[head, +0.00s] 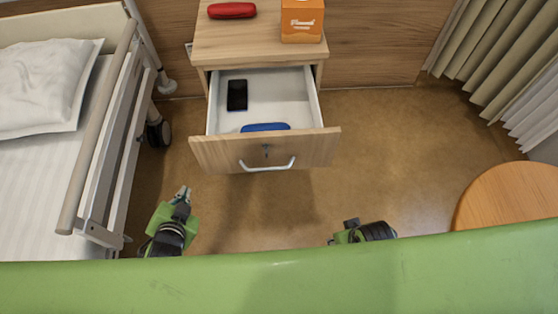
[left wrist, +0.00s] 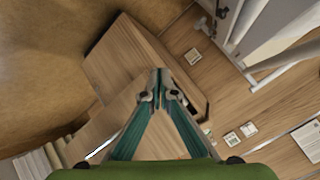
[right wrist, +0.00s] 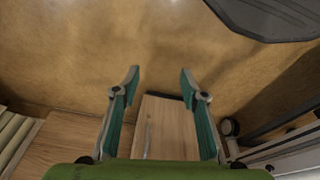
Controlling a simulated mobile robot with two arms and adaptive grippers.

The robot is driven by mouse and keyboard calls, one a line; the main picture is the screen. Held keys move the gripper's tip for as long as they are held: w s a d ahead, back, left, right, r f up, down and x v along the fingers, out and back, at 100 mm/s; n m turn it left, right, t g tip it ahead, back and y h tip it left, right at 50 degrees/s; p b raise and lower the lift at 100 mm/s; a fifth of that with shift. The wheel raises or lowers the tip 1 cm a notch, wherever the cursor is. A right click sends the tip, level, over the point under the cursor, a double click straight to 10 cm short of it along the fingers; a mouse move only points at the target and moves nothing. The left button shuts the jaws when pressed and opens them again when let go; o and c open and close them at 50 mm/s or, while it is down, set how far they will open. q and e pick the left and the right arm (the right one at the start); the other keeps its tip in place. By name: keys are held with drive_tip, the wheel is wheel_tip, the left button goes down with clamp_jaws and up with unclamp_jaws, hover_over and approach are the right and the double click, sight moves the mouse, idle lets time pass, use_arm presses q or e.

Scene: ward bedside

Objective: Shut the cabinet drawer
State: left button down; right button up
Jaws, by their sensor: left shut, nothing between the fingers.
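The cabinet (head: 212,45) stands against the back wall with its drawer (head: 222,150) pulled well out. The drawer's wooden front has a lock and a pale curved handle (head: 268,167). A black phone (head: 237,95) and a blue case (head: 265,127) lie inside the drawer. My left gripper (head: 184,191) is shut and empty, in front of the drawer's left end and apart from it. Its closed fingertips (left wrist: 162,76) show in the left wrist view against wooden panels. My right gripper (right wrist: 160,78) is open and empty, with wooden furniture beyond it; in the head view its fingers are mostly hidden.
A red case (head: 232,10) and an orange box (head: 302,20) stand on the cabinet top. A bed with a side rail (head: 100,130) is close on the left. A round wooden table (head: 505,195) is at the right, below curtains (head: 500,60). The floor between is clear.

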use_arm(q)
drive_tip(key=s+d+r+m+t+h+b, duration=0.1)
drive_tip(key=s+d+r+m+h, duration=0.1)
drive_tip(key=d+r+m+h, duration=0.6)
drive_tip(key=s+d+r+m+t+h+b, duration=0.1)
drive_tip(key=s+d+r+m+h, duration=0.15)
drive_tip(key=d+m+h, duration=0.65)
drive_tip(key=m+y+p, duration=0.1)
drive_tip(key=m+y, duration=0.2)
approach(291, 138)
drive_tip(key=x, duration=0.5)
drive_tip(key=shift+s+d, duration=0.3)
drive_tip(key=shift+s, duration=0.05)
drive_tip(key=shift+w, duration=0.6)
use_arm(e)
wheel_tip(291, 138, down, 10)
drive_tip(key=s, duration=0.2)
drive_tip(key=shift+f, duration=0.2)
